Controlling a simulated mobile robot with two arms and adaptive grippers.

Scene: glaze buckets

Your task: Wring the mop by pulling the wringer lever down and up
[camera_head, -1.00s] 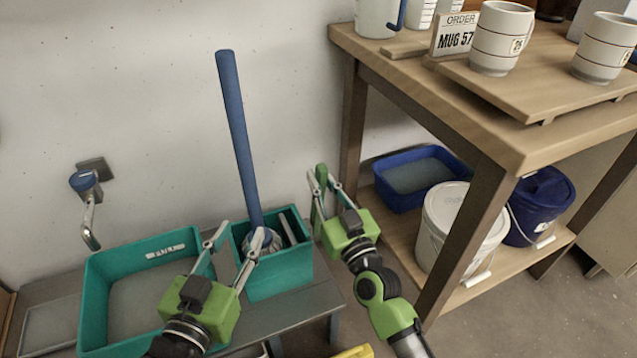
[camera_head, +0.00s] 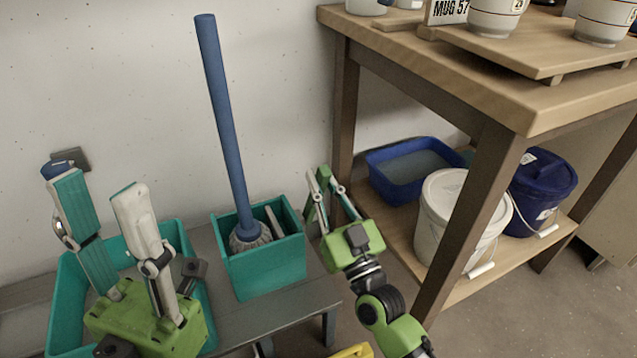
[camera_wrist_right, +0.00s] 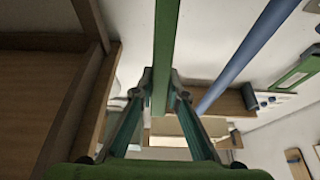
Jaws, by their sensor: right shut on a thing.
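The mop (camera_head: 225,120) stands tilted with its grey-white head down in the teal wringer box (camera_head: 265,270) on the low bench; its blue handle also shows in the right wrist view (camera_wrist_right: 250,55). The green wringer lever (camera_head: 322,215) stands upright just right of the box. My right gripper (camera_head: 325,180) is shut on the lever; in the right wrist view the fingers (camera_wrist_right: 160,82) close around the green lever bar (camera_wrist_right: 166,40). My left gripper (camera_head: 98,190) is open and empty, raised in front of the teal basin, apart from the mop.
A teal basin (camera_head: 185,240) sits on the bench (camera_head: 265,320) at left, partly hidden by my left gripper. A wooden table (camera_head: 430,75) with mugs stands at right. Its lower shelf holds a blue tub (camera_head: 390,185), a white bucket (camera_head: 440,230) and a blue bucket (camera_head: 540,195).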

